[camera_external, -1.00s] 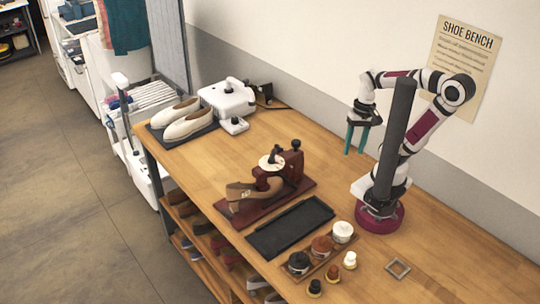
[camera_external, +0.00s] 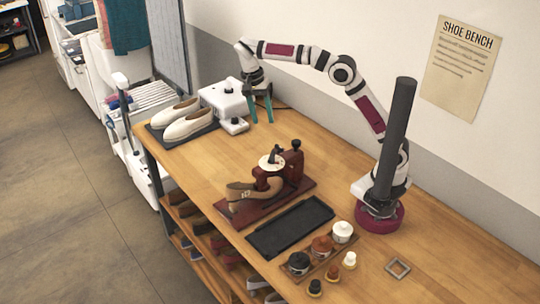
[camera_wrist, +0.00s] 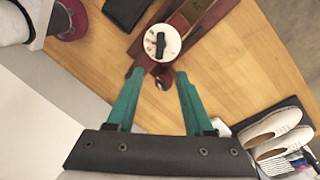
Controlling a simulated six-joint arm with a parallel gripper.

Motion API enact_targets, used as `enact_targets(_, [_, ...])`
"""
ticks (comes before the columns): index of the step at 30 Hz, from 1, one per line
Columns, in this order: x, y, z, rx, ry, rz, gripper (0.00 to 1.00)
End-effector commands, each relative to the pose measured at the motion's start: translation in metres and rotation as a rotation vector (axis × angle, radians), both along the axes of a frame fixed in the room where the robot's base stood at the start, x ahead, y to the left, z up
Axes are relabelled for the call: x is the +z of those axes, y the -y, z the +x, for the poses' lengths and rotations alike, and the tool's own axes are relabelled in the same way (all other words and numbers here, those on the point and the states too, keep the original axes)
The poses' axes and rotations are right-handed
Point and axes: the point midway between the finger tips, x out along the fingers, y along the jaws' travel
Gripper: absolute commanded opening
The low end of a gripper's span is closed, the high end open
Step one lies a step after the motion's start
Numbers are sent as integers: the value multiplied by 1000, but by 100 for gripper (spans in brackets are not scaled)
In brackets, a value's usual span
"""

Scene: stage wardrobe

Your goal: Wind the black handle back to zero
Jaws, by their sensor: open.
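The black handle (camera_external: 277,153) sits on a round white dial (camera_external: 266,163) on top of a dark red shoe-stretching device (camera_external: 291,169), which holds a brown shoe form (camera_external: 239,191). In the wrist view the black handle (camera_wrist: 160,45) lies across the dial (camera_wrist: 151,37), which has red marks too small to read. My gripper (camera_external: 262,119) has teal fingers, open and empty, and hangs behind the device, apart from it. In the wrist view the open fingertips (camera_wrist: 159,75) point towards the dial, with a dark red knob (camera_wrist: 165,79) seen between them.
A white machine (camera_external: 229,101) stands close to my gripper, beside pale shoes (camera_external: 187,119) on a dark mat. A black tray (camera_external: 291,226) and several polish jars (camera_external: 322,246) lie in front. A tall dark post (camera_external: 393,145) stands by my base.

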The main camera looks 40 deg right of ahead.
Motion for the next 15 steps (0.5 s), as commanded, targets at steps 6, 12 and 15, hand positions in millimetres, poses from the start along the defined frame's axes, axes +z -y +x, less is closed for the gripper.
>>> enact_targets(6, [-63,9,-12,0,-4,1,52])
enact_targets(12, [-113,14,-20,-2,-4,3,52])
enact_targets(15, [-127,16,-21,-1,-2,5,52])
